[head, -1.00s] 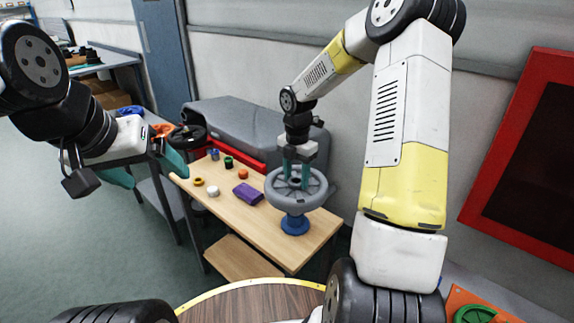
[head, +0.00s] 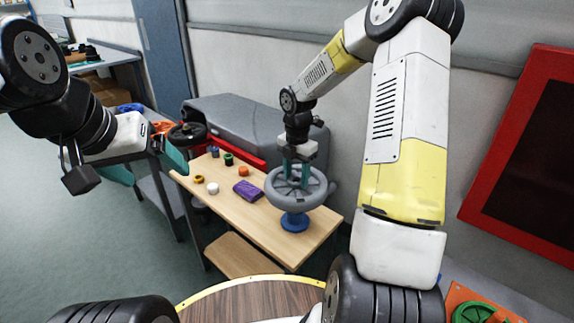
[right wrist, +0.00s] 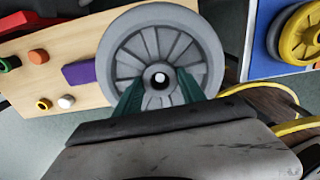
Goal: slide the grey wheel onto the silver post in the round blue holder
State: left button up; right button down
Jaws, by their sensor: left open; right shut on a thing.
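The grey wheel (head: 272,199) lies flat over the round blue holder (head: 294,222) on the wooden table. My right gripper (head: 297,177) comes down from above and is shut on the wheel, with its teal fingers among the spokes near the hub. In the right wrist view the wheel (right wrist: 113,62) faces the camera. A bright round tip, apparently the silver post (right wrist: 160,78), shows in the hub's hole. How far the wheel is down the post is hidden. My left gripper (head: 147,166) is open and empty, left of the table.
A purple block (head: 248,191), a white piece (head: 212,188), a yellow ring (head: 198,179) and other small parts lie on the table (head: 262,221) left of the wheel. A grey case (head: 250,130) stands behind. The table's right front corner is bare.

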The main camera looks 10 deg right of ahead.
aim_at(296, 187)
jog(key=shift+f, duration=2.05)
dwell(4.5)
jog(key=c, duration=0.6)
grip_release()
jog(key=shift+r, duration=0.2)
